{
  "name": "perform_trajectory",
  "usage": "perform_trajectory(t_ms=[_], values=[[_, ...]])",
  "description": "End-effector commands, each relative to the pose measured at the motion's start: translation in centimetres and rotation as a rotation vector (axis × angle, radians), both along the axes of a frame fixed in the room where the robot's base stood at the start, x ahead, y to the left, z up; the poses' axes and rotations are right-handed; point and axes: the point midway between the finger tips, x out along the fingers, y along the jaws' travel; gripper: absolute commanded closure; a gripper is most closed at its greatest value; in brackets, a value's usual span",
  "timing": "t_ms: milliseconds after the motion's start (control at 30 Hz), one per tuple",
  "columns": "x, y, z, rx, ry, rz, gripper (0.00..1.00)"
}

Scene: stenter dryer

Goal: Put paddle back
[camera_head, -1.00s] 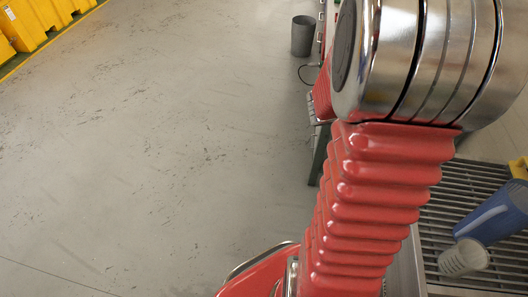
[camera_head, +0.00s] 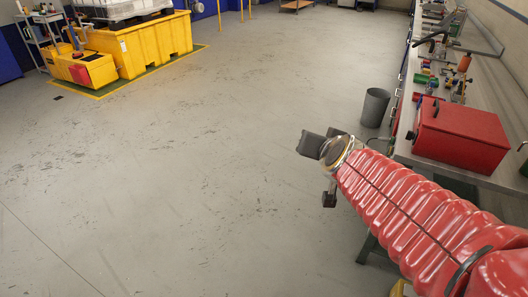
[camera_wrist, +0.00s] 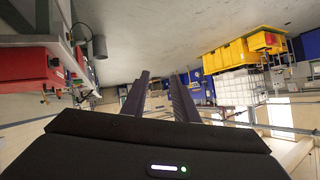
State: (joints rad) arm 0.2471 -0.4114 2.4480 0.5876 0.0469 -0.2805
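My gripper (camera_wrist: 160,76) shows in the wrist view with its two dark ribbed fingers apart and nothing between them. In the head view my gripper (camera_head: 312,145) is a dark shape at the end of my red sleeved arm, over the open floor left of the workbench. Its fingertips are hard to make out there. I cannot pick out a paddle for certain in either current view.
A workbench (camera_head: 400,150) runs along the right, with a red box (camera_head: 461,134) and small tools on it. A grey bin (camera_head: 375,107) stands beside it. A yellow containment unit (camera_head: 150,45) stands at the back left. The middle floor is clear.

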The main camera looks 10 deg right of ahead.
Motion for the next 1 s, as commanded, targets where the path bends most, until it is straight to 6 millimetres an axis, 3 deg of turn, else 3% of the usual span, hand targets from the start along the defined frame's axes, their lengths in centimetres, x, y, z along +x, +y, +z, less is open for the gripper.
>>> perform_trajectory(t_ms=[100, 200, 400, 533, 667, 1000], values=[[-2.3, 4.3, -0.6, -0.009, 0.093, 0.130, 0.73], [-4.7, 7.2, -1.4, -0.021, 0.180, 0.227, 0.73], [-10.8, 10.8, -3.2, -0.077, 0.372, 0.373, 0.73], [-14.9, 11.5, -4.2, -0.124, 0.490, 0.423, 0.73], [-17.5, 11.2, -4.8, -0.156, 0.569, 0.441, 0.73], [-18.3, 10.9, -5.0, -0.167, 0.596, 0.442, 0.73]])
